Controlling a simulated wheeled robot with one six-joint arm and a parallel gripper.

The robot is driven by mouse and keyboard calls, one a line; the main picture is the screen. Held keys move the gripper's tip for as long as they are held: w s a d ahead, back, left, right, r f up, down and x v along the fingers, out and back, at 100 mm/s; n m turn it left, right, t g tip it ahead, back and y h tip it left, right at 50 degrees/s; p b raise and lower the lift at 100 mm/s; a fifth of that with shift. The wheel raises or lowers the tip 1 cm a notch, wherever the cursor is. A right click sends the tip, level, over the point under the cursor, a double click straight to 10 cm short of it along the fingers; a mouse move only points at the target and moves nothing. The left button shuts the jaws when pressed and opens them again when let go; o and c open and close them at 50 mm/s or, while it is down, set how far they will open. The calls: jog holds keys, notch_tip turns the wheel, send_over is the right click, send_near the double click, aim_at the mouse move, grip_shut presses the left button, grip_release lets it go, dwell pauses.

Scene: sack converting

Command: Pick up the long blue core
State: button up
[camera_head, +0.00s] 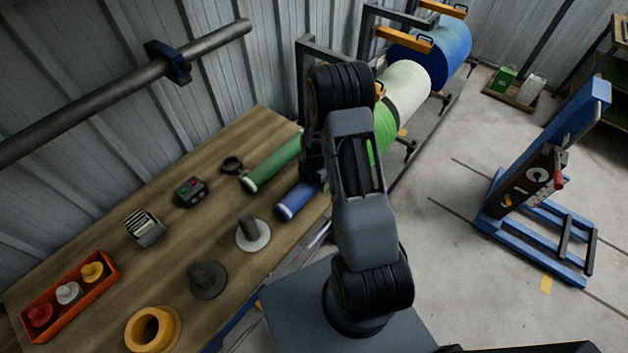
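The long blue core (292,204) lies on the wooden table near its right edge, with a pale ring at its near end. Its far end runs behind my arm. A longer green core (272,163) lies beside it, further back and roughly parallel. My gripper (314,168) is by the far part of the blue core, mostly hidden by my own arm. I cannot tell whether its fingers are open or shut, or whether they touch the core.
The wooden table (110,235) also holds a grey flanged plug (252,232), a dark flanged plug (207,278), a yellow ring (150,330), a button box (191,191) and an orange tray (70,298). Large rolls (408,85) stand behind. A blue lift (550,170) stands right on open floor.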

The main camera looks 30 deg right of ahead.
jog(key=c, duration=1.1)
jog(key=shift+r, duration=0.1)
